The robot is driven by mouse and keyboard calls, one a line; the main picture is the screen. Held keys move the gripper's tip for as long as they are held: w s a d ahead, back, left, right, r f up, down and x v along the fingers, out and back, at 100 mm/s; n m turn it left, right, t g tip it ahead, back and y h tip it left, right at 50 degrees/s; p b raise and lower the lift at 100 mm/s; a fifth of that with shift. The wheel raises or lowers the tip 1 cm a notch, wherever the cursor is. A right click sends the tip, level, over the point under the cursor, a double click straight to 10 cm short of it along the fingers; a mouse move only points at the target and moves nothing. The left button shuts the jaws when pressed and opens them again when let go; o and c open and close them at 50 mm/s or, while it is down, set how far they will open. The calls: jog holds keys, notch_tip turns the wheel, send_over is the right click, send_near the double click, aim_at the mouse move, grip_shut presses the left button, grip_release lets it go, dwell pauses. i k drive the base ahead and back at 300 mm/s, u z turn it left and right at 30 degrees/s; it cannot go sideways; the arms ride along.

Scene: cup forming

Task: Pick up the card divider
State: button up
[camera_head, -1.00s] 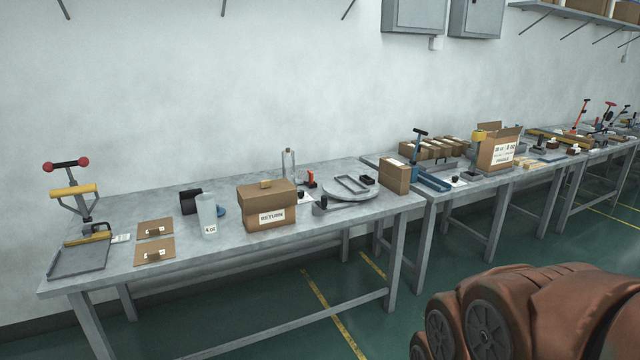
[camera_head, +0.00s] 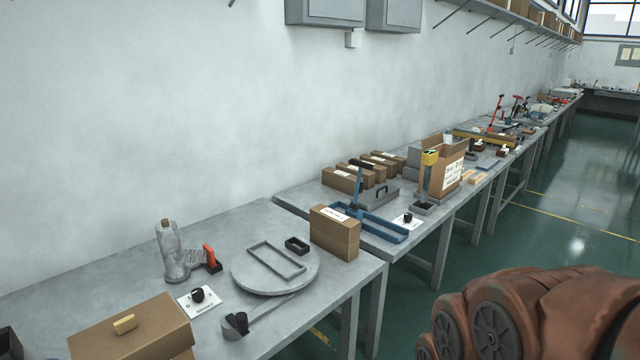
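I cannot make out a thing that is surely the card divider. The near grey table (camera_head: 100,285) holds a round grey plate (camera_head: 245,284) with a rectangular frame (camera_head: 276,262) on it. A lidded cardboard box (camera_head: 132,335) with a tan knob is at the lower left, cut by the picture's bottom edge. A closed brown box (camera_head: 334,233) with a white label stands at the table's far right corner. My gripper is not in view. A rust-brown part of my arm fills the lower right.
A clear fixture (camera_head: 170,252), a red-handled clamp (camera_head: 210,258) and a black-knobbed white plate (camera_head: 199,299) stand on the near table. The second table bears a blue tool (camera_head: 375,221), several brown boxes and an open carton (camera_head: 445,170).

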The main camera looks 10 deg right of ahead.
aim_at(414, 155)
jog(key=z, duration=0.4)
jog(key=i, duration=1.5)
jog(key=z, duration=0.35)
